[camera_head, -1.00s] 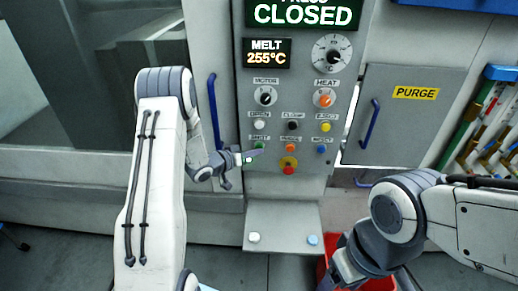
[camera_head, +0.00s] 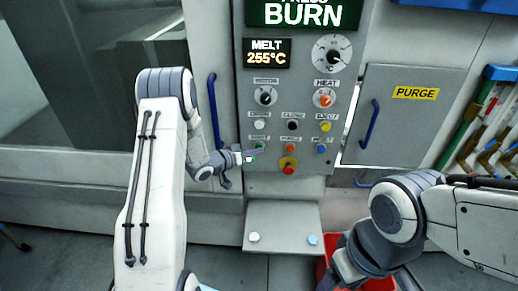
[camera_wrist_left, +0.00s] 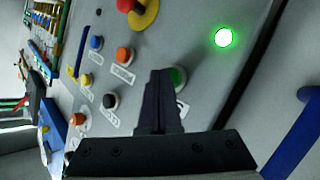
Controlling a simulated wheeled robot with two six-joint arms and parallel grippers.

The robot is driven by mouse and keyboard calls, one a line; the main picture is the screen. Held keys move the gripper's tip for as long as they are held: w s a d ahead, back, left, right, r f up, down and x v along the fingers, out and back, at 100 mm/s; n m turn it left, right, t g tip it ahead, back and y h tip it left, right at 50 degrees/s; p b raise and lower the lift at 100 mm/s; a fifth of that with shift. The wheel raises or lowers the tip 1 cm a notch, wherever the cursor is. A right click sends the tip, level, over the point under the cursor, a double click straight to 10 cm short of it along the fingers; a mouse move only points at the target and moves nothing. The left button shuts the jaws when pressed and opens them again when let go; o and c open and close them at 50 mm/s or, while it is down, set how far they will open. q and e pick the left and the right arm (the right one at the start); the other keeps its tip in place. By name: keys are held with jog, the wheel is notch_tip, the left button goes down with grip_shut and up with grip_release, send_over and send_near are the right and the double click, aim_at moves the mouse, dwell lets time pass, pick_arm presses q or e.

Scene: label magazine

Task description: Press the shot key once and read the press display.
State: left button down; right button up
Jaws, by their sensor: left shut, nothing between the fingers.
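The press display (camera_head: 304,14) at the top of the grey control panel reads BURN in white letters on green, with its upper line cut off. The green shot key (camera_head: 258,145) sits at the left of the lower key row. My left gripper (camera_head: 258,154) is shut and empty, with its tips at the shot key. In the left wrist view the fingers (camera_wrist_left: 160,76) overlap the edge of the green key (camera_wrist_left: 178,76). I cannot tell whether they touch it. My right gripper (camera_head: 342,272) is low at the bottom, its fingers not clearly visible.
The melt display (camera_head: 267,53) reads 255°C. A red and yellow stop button (camera_head: 288,165) and several other keys are close by. A lit green lamp (camera_wrist_left: 223,37) is beside the shot key. A blue handle (camera_head: 214,110) stands left; a purge door (camera_head: 410,110) is right.

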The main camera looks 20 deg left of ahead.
pick_arm(q)
jog(key=shift+s+d, duration=0.15)
jog(key=shift+s, duration=0.55)
jog(key=shift+s+d, duration=0.25)
jog(key=shift+s, duration=0.55)
jog(key=shift+s+d, duration=0.2)
jog(key=shift+s, duration=0.6)
jog(key=shift+s+d, duration=0.25)
jog(key=shift+s, duration=0.55)
jog(key=s+d+r+m+g+y+b, duration=0.1)
jog(key=s+d+r+m+g+y, duration=0.1)
jog(key=s+d+g, duration=0.3)
jog(key=s+d+r+m+g+y+b, duration=0.1)
jog(key=s+d+r+m+y+b, duration=0.15)
jog(key=d, duration=0.55)
jog(key=s+d+r+m+g, duration=0.1)
jog(key=s+d+g, duration=0.1)
jog(key=s, duration=1.1)
jog(key=s+d+r+m+g+y+b, duration=0.1)
jog(key=s+g, duration=0.4)
jog(key=s, duration=0.9)
jog(key=shift+d+m, duration=0.45)
jog(key=shift+d, duration=0.65)
